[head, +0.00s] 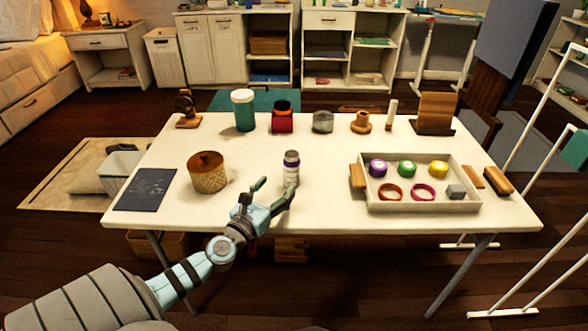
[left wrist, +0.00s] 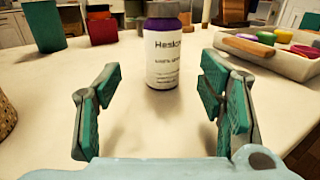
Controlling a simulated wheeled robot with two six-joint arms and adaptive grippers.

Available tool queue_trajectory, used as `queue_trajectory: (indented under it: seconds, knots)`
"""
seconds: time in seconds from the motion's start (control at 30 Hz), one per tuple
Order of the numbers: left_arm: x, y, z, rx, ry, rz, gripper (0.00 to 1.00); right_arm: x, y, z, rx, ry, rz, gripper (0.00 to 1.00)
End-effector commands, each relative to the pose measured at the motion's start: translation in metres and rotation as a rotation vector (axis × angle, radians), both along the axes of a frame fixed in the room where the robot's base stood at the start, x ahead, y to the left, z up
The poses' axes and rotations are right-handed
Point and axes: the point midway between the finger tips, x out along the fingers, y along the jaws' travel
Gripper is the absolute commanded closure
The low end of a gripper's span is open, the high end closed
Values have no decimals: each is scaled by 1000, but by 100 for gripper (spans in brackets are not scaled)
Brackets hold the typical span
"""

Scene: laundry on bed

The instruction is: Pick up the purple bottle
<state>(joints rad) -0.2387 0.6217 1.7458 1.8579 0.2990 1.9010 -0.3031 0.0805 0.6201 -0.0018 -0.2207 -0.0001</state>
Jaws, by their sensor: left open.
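The purple bottle (head: 291,168) stands upright near the middle of the white table, with a grey cap and a pale printed label. In the left wrist view the bottle (left wrist: 163,50) stands ahead, between the lines of the two fingers and beyond their tips. The bottle's top is cut off in that view. My right gripper does not show.
A woven basket with a lid (head: 208,178) stands left of the bottle. A grey tray (head: 408,207) with colored rolls and rings lies to the right. The table around the bottle is clear.

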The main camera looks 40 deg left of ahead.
Motion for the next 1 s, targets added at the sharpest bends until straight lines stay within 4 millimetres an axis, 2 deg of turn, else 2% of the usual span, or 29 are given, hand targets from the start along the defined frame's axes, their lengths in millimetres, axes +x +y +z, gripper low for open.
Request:
queue_trajectory:
  seconds: [0.1,0.27,0.5,0.73,0.77,1.0]
  knots:
    - [21,4,1,-3,-2,1,37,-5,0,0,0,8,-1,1]
    - [36,5,0,-2,-1,-2,37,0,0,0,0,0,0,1]
    - [80,10,-1,-2,-1,-3,37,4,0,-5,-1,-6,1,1]
    - [86,11,-1,0,1,-4,37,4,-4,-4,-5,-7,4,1]
    - [86,11,-1,0,1,-4,39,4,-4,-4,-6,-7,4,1]
    - [85,11,-1,0,0,-3,77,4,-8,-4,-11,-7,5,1]
